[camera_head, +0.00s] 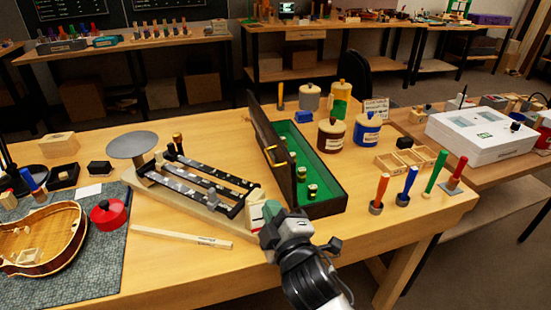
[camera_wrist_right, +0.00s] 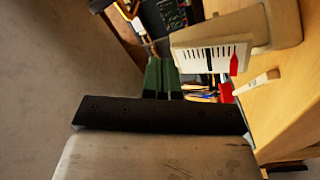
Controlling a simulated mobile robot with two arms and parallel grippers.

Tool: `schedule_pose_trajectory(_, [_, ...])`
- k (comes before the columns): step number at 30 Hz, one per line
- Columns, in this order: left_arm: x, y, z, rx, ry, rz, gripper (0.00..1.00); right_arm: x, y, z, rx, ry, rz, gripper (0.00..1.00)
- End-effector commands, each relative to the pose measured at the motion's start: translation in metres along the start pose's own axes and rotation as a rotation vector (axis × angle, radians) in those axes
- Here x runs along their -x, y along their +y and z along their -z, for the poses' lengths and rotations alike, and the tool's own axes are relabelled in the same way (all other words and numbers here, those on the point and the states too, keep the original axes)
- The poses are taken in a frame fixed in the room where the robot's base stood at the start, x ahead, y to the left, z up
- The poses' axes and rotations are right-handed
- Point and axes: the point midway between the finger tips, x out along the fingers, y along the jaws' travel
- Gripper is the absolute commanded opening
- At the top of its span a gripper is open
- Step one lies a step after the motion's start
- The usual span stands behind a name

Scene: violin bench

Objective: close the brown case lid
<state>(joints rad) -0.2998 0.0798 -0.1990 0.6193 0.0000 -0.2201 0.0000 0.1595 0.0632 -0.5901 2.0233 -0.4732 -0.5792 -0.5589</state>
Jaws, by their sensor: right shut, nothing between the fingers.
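The dark brown case (camera_head: 324,208) stands on the bench with a green lining and several small pieces inside. My right gripper (camera_head: 268,211) is shut and empty, near the front left end of the case, beside the balance's end plate. I cannot tell whether it touches anything. In the right wrist view its green fingers (camera_wrist_right: 161,77) point toward the bench, with the white scale plate (camera_wrist_right: 212,56) close by. My left gripper is not in view.
A balance (camera_head: 190,199) with dark notched beams stands left of the lid. Lidded jars (camera_head: 331,137) stand behind the case at right. Coloured-handled tools (camera_head: 408,183) stand upright right of it. A wooden strip (camera_head: 180,237) lies in front. The bench's front edge is near my right arm.

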Motion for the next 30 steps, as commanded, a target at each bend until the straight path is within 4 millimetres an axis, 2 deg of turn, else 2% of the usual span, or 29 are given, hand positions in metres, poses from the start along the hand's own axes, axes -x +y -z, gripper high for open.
schedule_pose_trajectory(1, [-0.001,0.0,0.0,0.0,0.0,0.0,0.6,-0.011,0.015,0.027,0.091,0.088,-0.065,0.0])
schedule_pose_trajectory(3, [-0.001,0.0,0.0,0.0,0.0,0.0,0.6,-0.02,0.033,0.068,0.24,0.221,-0.165,0.0])
schedule_pose_trajectory(5, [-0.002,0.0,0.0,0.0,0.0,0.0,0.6,-0.024,0.048,0.111,0.401,0.358,-0.277,0.0])
schedule_pose_trajectory(7, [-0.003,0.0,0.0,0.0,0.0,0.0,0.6,-0.02,0.059,0.167,0.623,0.537,-0.433,0.0])
schedule_pose_trajectory(9, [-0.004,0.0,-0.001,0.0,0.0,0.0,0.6,-0.008,0.06,0.22,0.862,0.72,-0.605,0.0])
schedule_pose_trajectory(12, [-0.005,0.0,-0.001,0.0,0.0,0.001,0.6,0.019,0.045,0.28,1.203,0.98,-0.865,0.0])
schedule_pose_trajectory(15, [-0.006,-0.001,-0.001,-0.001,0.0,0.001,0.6,0.044,0.011,0.312,1.545,1.245,-1.129,0.0])
schedule_pose_trajectory(16, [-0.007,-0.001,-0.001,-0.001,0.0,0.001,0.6,0.049,-0.001,0.316,1.646,1.328,-1.208,0.0])
schedule_pose_trajectory(18, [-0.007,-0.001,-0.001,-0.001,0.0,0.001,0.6,0.057,-0.029,0.314,1.875,1.531,-1.385,0.0])
schedule_pose_trajectory(20, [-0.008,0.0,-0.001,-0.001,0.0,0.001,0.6,0.056,-0.051,0.302,2.062,1.723,-1.525,0.0])
schedule_pose_trajectory(21, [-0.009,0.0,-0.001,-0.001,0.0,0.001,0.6,0.051,-0.061,0.288,-1.988,-1.696,1.463,0.0])
schedule_pose_trajectory(23, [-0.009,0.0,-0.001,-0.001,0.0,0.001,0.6,0.038,-0.07,0.262,-1.772,-1.583,1.287,0.0])
schedule_pose_trajectory(24, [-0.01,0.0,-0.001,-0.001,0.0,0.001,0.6,0.026,-0.07,0.242,-1.629,-1.518,1.165,0.0])
schedule_pose_trajectory(26, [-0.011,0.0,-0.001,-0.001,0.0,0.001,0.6,0.004,-0.06,0.21,-1.425,-1.434,0.977,0.0])
schedule_pose_trajectory(27, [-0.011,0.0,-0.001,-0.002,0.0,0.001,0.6,-0.011,-0.046,0.19,-1.296,-1.389,0.854,0.0])
schedule_pose_trajectory(29, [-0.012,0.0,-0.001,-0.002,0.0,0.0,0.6,-0.031,-0.019,0.163,-1.127,-1.339,0.679,0.0])
schedule_pose_trajectory(30, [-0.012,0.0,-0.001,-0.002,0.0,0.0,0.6,-0.043,0.002,0.148,-1.027,-1.316,0.573,0.0])
